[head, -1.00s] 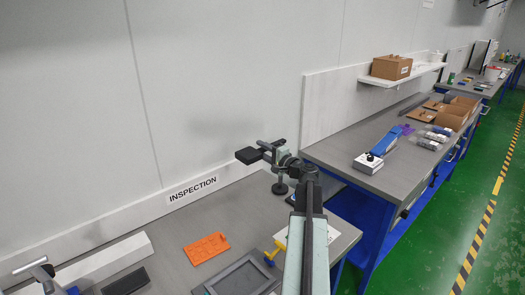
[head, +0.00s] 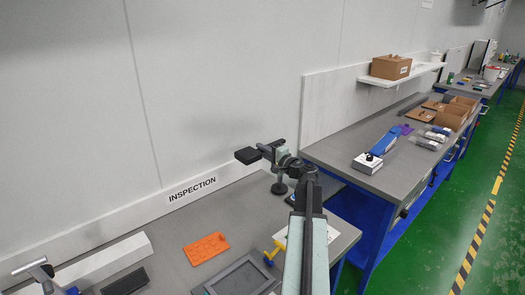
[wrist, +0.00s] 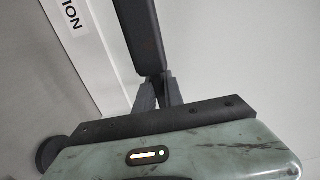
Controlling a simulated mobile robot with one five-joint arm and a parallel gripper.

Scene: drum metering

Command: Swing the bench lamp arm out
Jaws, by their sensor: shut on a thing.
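The bench lamp's dark head (head: 247,155) is beside my gripper (head: 264,149), above the back edge of the inspection bench near the wall. A round dark foot (head: 279,188) stands on the bench below my gripper. In the wrist view, a dark bar (wrist: 144,38) of the lamp runs up from between my gripper's fingers (wrist: 157,88). The fingers are closed on its lower end. My own arm hides part of the lamp in the head view, so its joint is not clear.
An orange plate (head: 206,248), a grey frame (head: 241,277) and a yellow clip (head: 273,252) lie on the bench in front. The wall with the INSPECTION label (head: 192,189) is close behind. A second bench (head: 375,180) with several items stands right.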

